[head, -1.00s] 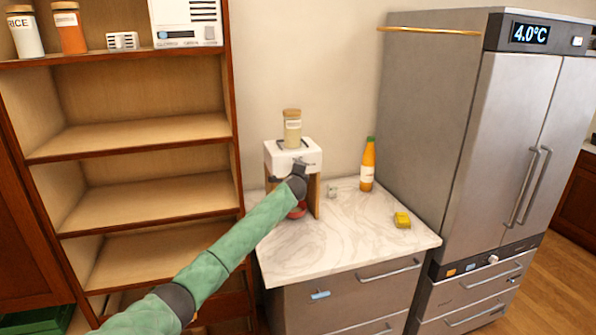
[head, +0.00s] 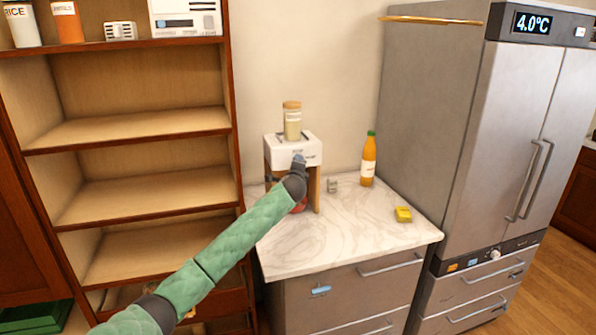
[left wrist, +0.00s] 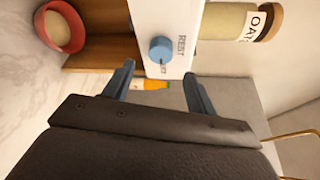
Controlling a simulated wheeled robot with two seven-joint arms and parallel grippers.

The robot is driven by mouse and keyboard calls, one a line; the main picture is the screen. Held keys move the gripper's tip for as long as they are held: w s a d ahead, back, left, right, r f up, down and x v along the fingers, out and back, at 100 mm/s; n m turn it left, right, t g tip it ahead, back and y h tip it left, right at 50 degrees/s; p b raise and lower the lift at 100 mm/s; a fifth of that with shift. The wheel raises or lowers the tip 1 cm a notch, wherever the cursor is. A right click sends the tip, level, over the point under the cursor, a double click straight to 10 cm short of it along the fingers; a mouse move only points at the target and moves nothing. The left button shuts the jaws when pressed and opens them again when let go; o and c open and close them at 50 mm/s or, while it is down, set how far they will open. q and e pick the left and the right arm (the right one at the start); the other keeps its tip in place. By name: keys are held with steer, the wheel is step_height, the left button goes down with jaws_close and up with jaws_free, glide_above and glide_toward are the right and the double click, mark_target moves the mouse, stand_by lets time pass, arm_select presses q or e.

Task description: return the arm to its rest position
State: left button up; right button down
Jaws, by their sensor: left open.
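My left arm reaches across the head view to a white dispenser (head: 281,152) on a wooden stand. My left gripper (head: 299,160) is in front of its white face. In the left wrist view, the gripper (left wrist: 159,72) is open with nothing between its fingers. A blue round knob (left wrist: 161,48) on the white face, with lettering beside it, lies just beyond the fingertips, apparently clear of them. My arm hides the knob and part of the stand in the head view. My right gripper is not in view.
A jar labelled OATS (left wrist: 235,22) sits on the dispenser. A red bowl (left wrist: 62,30) is below it. An orange bottle (head: 368,160) and yellow sponge (head: 403,215) stand on the marble counter (head: 340,235). Wooden shelves (head: 140,130) are left, a steel fridge (head: 500,130) right.

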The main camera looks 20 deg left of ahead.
arm_select(q)
steer(key=shift+s+d+r, duration=0.1)
steer(key=shift+s+d, duration=0.05)
steer(key=shift+s, duration=0.5)
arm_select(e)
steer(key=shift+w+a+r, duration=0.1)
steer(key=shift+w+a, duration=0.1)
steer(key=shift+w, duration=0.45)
